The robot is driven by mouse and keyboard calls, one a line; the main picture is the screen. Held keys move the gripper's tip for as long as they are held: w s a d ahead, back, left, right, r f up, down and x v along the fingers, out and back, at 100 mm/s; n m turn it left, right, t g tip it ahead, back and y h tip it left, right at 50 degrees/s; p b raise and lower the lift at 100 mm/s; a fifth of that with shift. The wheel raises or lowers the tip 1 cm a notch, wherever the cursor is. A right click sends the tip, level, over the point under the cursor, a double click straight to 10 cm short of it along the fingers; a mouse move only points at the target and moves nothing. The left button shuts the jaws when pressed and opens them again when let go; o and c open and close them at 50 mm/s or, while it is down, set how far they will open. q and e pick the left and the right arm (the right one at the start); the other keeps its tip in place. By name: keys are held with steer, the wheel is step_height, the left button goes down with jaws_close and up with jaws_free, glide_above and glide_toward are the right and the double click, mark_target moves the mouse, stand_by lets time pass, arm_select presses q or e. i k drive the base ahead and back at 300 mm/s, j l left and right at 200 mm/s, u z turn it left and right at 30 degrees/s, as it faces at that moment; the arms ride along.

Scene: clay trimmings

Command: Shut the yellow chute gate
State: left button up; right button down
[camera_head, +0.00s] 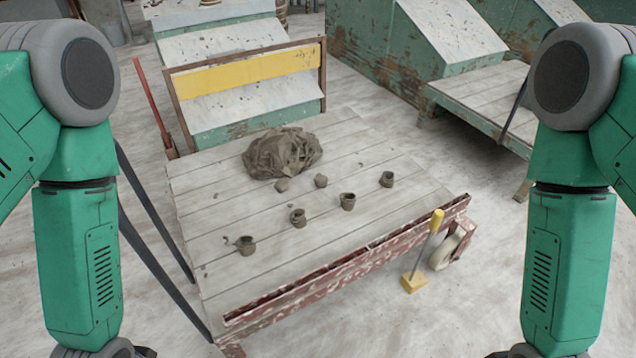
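The yellow chute gate (250,72) is a long flat board between two brown posts at the upper left. It spans a green chute (228,85) with a worn white sloping face. White chute surface shows above the board and below it. A red lever (149,105) stands tilted just left of the gate's frame. My two green arms come down at the left and right edges, well on the near side of the gate. Only dark wrist parts show at the bottom edge; both grippers are out of the picture.
A slatted table (230,210) below the chute holds a clay heap (282,152), two clay lumps, and several small clay cups (347,201). A red rail (350,262) edges its near side. A yellow-handled tool (425,250) stands beside it. Another chute and table stand right.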

mark_target(196, 83)
steer(key=j+u, duration=0.25)
steer(key=u, duration=0.2)
steer(key=j+u, duration=0.3)
steer(key=u, duration=0.2)
steer(key=j+u, duration=0.25)
steer(key=u, duration=0.2)
steer(key=i+j+u, duration=0.2)
steer(key=i+j, duration=0.45)
steer(key=i+j+u, duration=0.2)
steer(key=i+j, duration=0.35)
steer(key=i, duration=0.2)
steer(key=i+l+z, duration=0.1)
steer(key=i+z, duration=0.25)
steer(key=i, duration=0.25)
steer(key=i+z, duration=0.35)
steer(key=i, duration=0.2)
steer(key=i+j+z, duration=0.35)
steer(key=i, duration=0.25)
steer(key=i+z, duration=0.25)
steer(key=z, duration=0.25)
steer(key=i+z, duration=0.3)
steer(key=z, duration=0.2)
steer(key=i+j+z, duration=0.2)
steer(key=z, duration=0.25)
steer(key=i+j+z, duration=0.2)
steer(key=z, duration=0.3)
steer(key=j, duration=0.1)
